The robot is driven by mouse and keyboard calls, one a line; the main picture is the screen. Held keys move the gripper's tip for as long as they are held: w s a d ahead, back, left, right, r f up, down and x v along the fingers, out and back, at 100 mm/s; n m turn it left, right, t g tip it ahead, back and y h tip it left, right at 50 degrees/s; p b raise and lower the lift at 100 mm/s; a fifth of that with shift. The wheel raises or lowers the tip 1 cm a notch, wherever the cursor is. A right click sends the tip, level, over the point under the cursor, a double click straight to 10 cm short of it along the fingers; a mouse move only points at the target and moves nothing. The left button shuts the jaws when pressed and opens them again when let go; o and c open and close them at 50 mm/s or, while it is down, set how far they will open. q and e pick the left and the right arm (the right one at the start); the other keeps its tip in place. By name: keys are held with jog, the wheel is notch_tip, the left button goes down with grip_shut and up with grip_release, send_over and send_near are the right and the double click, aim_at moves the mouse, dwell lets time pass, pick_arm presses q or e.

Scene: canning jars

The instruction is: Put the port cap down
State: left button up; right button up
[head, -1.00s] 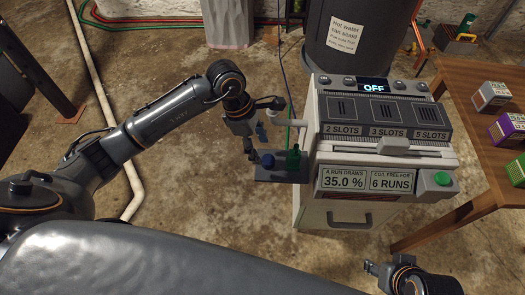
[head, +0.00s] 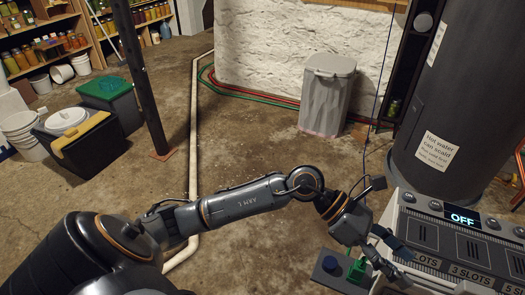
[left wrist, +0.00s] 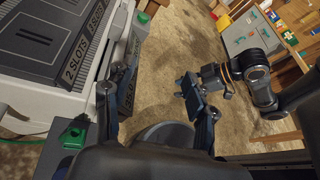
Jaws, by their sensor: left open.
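A small grey shelf (head: 338,285) juts from the left side of the canning machine. I cannot tell for sure which is the port cap. The green piece also shows in the left wrist view (left wrist: 72,136), at lower left. My left gripper (head: 390,256) is open beside the machine, close above and right of the green piece. Nothing shows between its fingers in the left wrist view (left wrist: 163,95).
The machine's panel (head: 463,217) reads OFF, with slotted lids beneath. A dark hot-water tank (head: 450,100) stands behind it. A grey bin (head: 325,95) stands by the white wall. Buckets and a cooler (head: 78,140) are at left. The floor between is mostly clear.

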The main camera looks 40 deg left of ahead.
pick_arm(q)
notch_tip(320, 180, up, 9)
jog(key=w+d+n+t+h, duration=0.1)
jog(key=d+n+t+h, duration=0.1)
jog(key=n+t+h, duration=0.35)
jog(key=w+a+r+n+t+y, duration=0.25)
jog(key=a+n+t, duration=0.3)
jog(key=n, duration=0.45)
jog(key=w+a+r+n+t+y, duration=0.1)
jog(key=w+a+n+t+y, duration=0.25)
jog(key=n+t, duration=0.45)
jog(key=a+f+n+g+y, duration=0.3)
jog(key=a+f+n+y, duration=0.85)
jog(key=n+y, duration=0.35)
jog(key=s+a+f+n+g, duration=0.3)
jog(key=s+f+n+g, duration=0.35)
jog(key=f, duration=0.55)
jog(key=s+d+f+n+g+h, duration=0.1)
jog(key=s+f+g, duration=0.2)
jog(key=s, duration=0.5)
jog(key=s+d+f+n+g, duration=0.1)
jog(key=s+f+g, duration=0.3)
jog(key=s, duration=0.4)
jog(key=shift+s+f+n+h, duration=0.15)
jog(key=shift+f+n+h, duration=0.25)
jog(key=shift+f, duration=0.5)
jog(key=shift+d, duration=0.1)
